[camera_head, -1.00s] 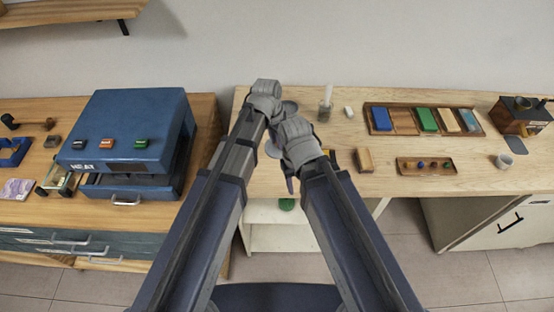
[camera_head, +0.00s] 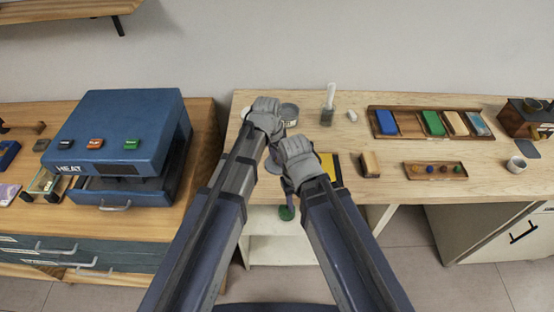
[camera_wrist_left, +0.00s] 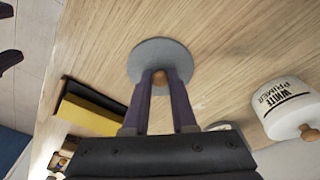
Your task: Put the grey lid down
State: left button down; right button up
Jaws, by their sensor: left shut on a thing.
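The grey lid is a flat round disc (camera_wrist_left: 148,52) with a small wooden knob in the left wrist view. My left gripper (camera_wrist_left: 160,80) is shut on that knob. The lid lies over the pale wooden table; I cannot tell whether it touches. In the head view the lid (camera_head: 273,165) shows partly between my two arms.
A white primer jar (camera_wrist_left: 290,105) with a wooden knob stands near the lid. A yellow and black item (camera_head: 330,167), a wooden block (camera_head: 370,164) and a glass with a white stick (camera_head: 327,116) stand to the right. A blue heater (camera_head: 130,130) stands on the left bench.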

aim_at(273, 166)
pick_arm(q)
jog(key=shift+f, duration=0.15)
jog(key=c, duration=0.7)
grip_release()
notch_tip(273, 166, up, 12)
jog(key=s+a+p, duration=0.1)
jog(key=p, duration=1.1)
jog(key=s+a+n+y, duration=0.1)
jog(key=s, duration=0.4)
jog(key=s+a+n+g+y, duration=0.1)
jog(key=s+a+n, duration=0.1)
jog(key=s, duration=0.3)
jog(key=s+a+n, duration=0.1)
jog(key=s+n, duration=0.1)
jog(key=s, duration=0.3)
jog(key=shift+s+a+g+y, duration=0.15)
jog(key=shift+a+g+y, duration=0.15)
jog(key=shift+y, duration=0.1)
